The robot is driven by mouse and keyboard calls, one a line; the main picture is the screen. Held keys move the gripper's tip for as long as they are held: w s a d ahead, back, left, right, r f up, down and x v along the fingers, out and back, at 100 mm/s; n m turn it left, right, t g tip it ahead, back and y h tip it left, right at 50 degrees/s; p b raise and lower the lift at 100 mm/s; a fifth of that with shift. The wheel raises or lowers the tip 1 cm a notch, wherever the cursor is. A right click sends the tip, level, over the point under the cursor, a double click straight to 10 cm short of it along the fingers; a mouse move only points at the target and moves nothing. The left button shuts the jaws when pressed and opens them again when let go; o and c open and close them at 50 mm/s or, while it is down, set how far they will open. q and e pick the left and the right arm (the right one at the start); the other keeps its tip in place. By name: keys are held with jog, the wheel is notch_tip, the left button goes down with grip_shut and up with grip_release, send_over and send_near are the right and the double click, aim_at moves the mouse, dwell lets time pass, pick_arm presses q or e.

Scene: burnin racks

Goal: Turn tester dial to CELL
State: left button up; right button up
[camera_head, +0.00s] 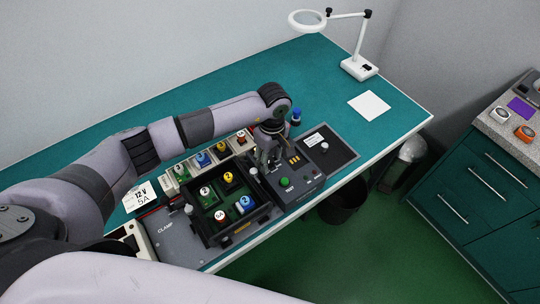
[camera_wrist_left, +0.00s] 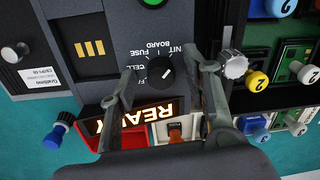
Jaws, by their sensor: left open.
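The tester (camera_head: 312,180) is a dark grey box on the bench with a green button (camera_head: 285,183). Its dial (camera_wrist_left: 160,72) is a round black knob with a white pointer line, seen in the left wrist view. Small white labels ring it, upside down; UNIT, BOARD, FUSE and CELL appear among them. My left gripper (camera_wrist_left: 168,88) is open, with one finger on each side of the dial; I cannot tell whether either touches it. In the head view the left gripper (camera_head: 268,158) stands over the tester and hides the dial. My right gripper is not in view.
A lit READY display (camera_wrist_left: 133,118) is partly behind a finger. A silver knob (camera_wrist_left: 234,64) sits close to the other finger. A tray (camera_head: 240,236) with coloured numbered parts lies left of the tester. A magnifier lamp (camera_head: 359,68) and white card (camera_head: 369,105) stand farther right; bench there is clear.

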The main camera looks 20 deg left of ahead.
pick_arm(q)
jog(key=c, duration=0.5)
grip_shut()
